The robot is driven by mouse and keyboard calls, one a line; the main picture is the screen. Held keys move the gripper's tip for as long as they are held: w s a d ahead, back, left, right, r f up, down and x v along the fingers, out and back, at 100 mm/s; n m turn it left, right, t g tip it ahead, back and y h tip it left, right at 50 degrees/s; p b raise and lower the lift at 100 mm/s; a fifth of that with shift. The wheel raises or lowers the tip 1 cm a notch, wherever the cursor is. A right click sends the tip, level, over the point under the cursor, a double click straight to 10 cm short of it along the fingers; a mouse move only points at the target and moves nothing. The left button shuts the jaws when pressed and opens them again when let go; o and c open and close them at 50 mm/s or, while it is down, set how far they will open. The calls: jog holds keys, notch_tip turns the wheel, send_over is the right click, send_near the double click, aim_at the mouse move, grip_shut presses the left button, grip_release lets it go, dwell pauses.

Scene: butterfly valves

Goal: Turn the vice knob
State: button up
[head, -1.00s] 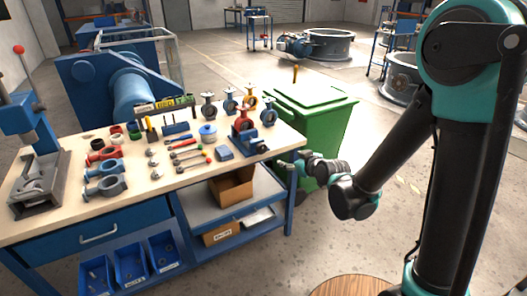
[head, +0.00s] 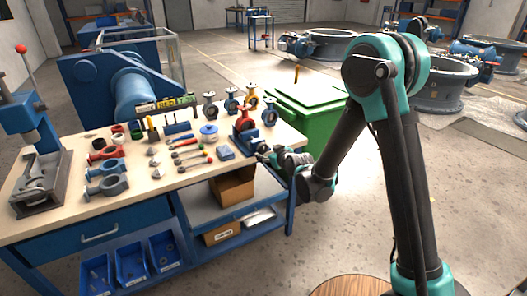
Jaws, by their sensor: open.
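A blue bench vice (head: 245,142) stands at the right front corner of the workbench (head: 140,190). A red valve body (head: 243,122) sits in or on the vice. My gripper (head: 264,155) is open, at the right front side of the vice, close to the bench edge. The vice knob is hard to make out and seems to be hidden by my gripper. I cannot tell whether the gripper touches it.
A green bin (head: 310,115) stands behind my arm.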

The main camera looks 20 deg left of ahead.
aim_at(264, 150)
jog(key=shift+x, duration=2.4)
jog(key=c, duration=1.2)
